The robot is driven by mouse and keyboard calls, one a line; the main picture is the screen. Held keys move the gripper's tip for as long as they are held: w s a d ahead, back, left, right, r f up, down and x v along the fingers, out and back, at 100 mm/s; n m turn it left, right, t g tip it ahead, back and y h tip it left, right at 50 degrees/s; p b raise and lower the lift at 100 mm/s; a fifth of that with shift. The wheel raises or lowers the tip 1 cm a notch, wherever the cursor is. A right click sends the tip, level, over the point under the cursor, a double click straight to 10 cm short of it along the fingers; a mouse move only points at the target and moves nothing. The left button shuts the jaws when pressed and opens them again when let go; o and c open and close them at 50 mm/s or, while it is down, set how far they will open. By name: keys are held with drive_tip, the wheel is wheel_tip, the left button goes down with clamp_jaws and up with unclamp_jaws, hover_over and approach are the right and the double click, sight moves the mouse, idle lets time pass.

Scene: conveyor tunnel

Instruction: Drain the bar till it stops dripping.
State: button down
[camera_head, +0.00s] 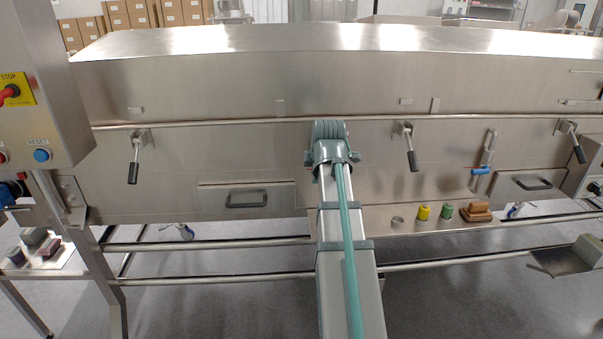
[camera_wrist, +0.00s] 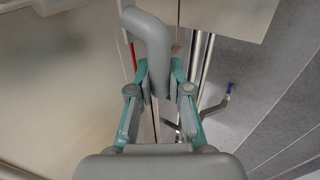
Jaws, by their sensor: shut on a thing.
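In the wrist view, my gripper (camera_wrist: 160,82) is shut on a thick grey bent handle (camera_wrist: 150,35). The handle rises past the fingertips and curves to the left at its top. What the handle joins is not clear. In the head view, my arm hides the gripper and this handle. I cannot tell which part is the bar, and no drip is visible. A blue-tipped lever (camera_wrist: 230,88) stands right of the gripper in the wrist view, apart from it.
The steel tunnel (camera_head: 230,90) spans the head view, with black-gripped levers (camera_head: 133,165), a drawer (camera_head: 245,199) and a blue-handled valve (camera_head: 480,171). A shelf holds a yellow-capped item (camera_head: 423,212), a green one (camera_head: 446,211) and a brown block (camera_head: 476,212). Rails (camera_head: 210,245) run below.

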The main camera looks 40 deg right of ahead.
drive_tip(key=shift+f, duration=0.1)
idle(0.3)
drive_tip(key=c, duration=1.1)
unclamp_jaws()
drive_tip(key=v, duration=1.2)
